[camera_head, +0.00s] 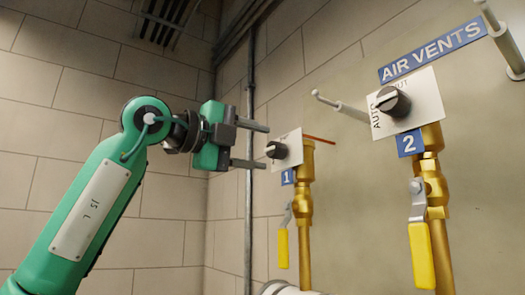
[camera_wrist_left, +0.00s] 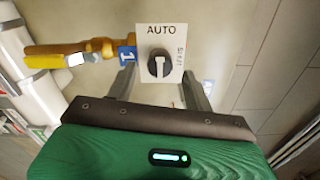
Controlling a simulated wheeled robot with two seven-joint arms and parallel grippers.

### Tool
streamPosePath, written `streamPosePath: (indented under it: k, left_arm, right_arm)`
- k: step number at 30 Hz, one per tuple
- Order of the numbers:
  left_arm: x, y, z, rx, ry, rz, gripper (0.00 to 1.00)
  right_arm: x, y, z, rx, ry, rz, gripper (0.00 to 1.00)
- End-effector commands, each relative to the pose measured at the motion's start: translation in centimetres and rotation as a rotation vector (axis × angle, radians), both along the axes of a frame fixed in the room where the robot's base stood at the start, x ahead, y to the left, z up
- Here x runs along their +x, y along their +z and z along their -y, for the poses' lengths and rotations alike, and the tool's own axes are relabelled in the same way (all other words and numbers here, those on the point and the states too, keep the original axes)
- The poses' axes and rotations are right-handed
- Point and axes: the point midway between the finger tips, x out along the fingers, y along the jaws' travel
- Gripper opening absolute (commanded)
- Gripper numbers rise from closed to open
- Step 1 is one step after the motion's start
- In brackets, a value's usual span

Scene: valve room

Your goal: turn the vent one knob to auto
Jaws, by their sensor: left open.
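The vent one knob (camera_head: 276,150) is a round black knob on a white plate (camera_head: 292,146), above a blue label 1 (camera_head: 288,177). In the left wrist view the knob (camera_wrist_left: 159,64) has a pale mark running up and down the picture, and AUTO is printed at the plate's top edge. Which end of the mark is the pointer, I cannot tell. My left gripper (camera_head: 265,147) is open, its two fingers pointing at the plate. In the wrist view the fingertips (camera_wrist_left: 160,75) lie on either side of the knob, apart from it. My right gripper is not in view.
A second knob (camera_head: 393,102) sits on its plate over label 2, under the AIR VENTS sign (camera_head: 433,49). Brass pipes with yellow valve handles (camera_head: 283,248) (camera_head: 421,255) hang below the plates. A pale rod (camera_head: 340,105) sticks out between the plates.

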Motion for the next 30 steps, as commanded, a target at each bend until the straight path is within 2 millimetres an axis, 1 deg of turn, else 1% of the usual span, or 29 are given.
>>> streamPosePath:
  k: [1, 3, 9, 15, 21, 30]
  left_arm:
    - [-0.6, -0.3, -1.0, -0.002, 0.005, 0.002, 0.52]
    - [-1.6, -0.3, -2.3, -0.002, 0.003, 0.004, 0.52]
    - [-4.3, -0.2, -6.1, -0.001, 0.005, 0.003, 0.52]
    - [-6.1, -0.1, -8.6, -0.001, 0.003, 0.001, 0.52]
    - [-6.8, 0.0, -9.5, -0.001, 0.001, 0.001, 0.52]
    - [-6.8, 0.0, -9.5, -0.001, 0.001, 0.001, 0.52]
  right_arm:
    - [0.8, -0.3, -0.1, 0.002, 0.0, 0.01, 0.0]
    - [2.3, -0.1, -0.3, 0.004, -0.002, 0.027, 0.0]
    - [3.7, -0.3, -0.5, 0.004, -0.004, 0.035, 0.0]
    - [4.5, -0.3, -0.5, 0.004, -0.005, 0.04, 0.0]
    - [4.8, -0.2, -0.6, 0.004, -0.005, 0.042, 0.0]
    - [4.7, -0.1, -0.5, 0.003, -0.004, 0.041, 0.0]
